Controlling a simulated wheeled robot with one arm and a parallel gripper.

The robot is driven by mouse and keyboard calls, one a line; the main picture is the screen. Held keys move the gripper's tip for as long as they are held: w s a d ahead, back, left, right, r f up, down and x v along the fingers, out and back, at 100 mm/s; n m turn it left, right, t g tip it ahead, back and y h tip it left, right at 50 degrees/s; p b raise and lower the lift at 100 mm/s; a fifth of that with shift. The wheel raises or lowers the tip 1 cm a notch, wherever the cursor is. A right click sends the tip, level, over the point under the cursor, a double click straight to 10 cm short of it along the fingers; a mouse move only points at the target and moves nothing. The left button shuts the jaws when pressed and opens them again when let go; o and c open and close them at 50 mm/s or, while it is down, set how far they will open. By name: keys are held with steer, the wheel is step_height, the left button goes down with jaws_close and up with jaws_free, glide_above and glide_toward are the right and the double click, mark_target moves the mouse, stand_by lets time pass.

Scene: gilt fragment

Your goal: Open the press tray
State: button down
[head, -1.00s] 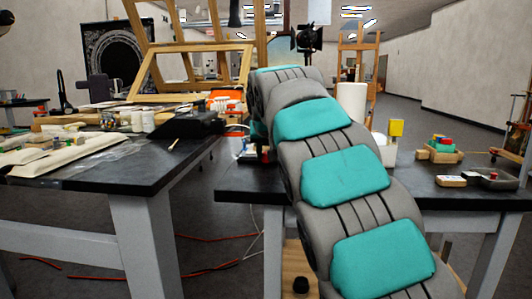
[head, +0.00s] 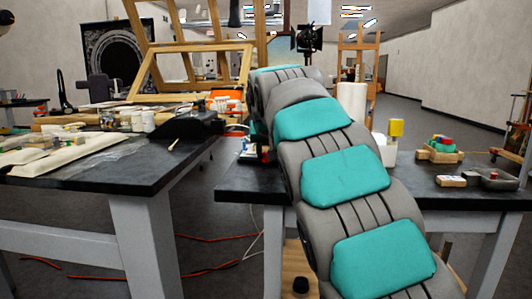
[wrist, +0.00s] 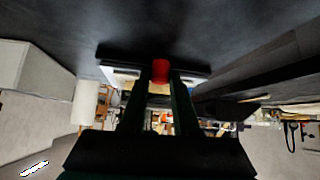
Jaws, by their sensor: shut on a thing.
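In the wrist view, which looks upside down, my gripper (wrist: 160,82) has its two dark fingers shut on a small red knob (wrist: 160,67). The knob is in front of a pale, dark-edged flat piece (wrist: 118,73), which looks like the press tray front; most of it is hidden behind the fingers. I cannot tell how far the tray stands out. In the head view my grey and teal arm reaches over the right-hand table and hides the gripper. A small part with red on it (head: 264,154) shows just left of the arm.
The dark right-hand table (head: 465,188) holds a yellow-topped item (head: 396,128), a wooden box of coloured blocks (head: 438,152) and a small grey tray (head: 496,180). A white roll (head: 351,104) stands behind my arm. The cluttered left table (head: 120,180) is across a gap.

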steer(key=s+b, duration=0.1)
steer(key=s, duration=0.4)
steer(key=s+b, duration=0.2)
steer(key=s, duration=0.3)
steer(key=shift+s+a, duration=0.2)
steer(key=shift+s, duration=0.1)
steer(key=c, duration=0.6)
jaws_free()
steer(key=shift+c, duration=0.2)
steer(key=v, duration=0.7)
steer(key=shift+s+r, duration=0.25)
steer(key=shift+r, duration=0.05)
steer(key=shift+d, duration=0.1)
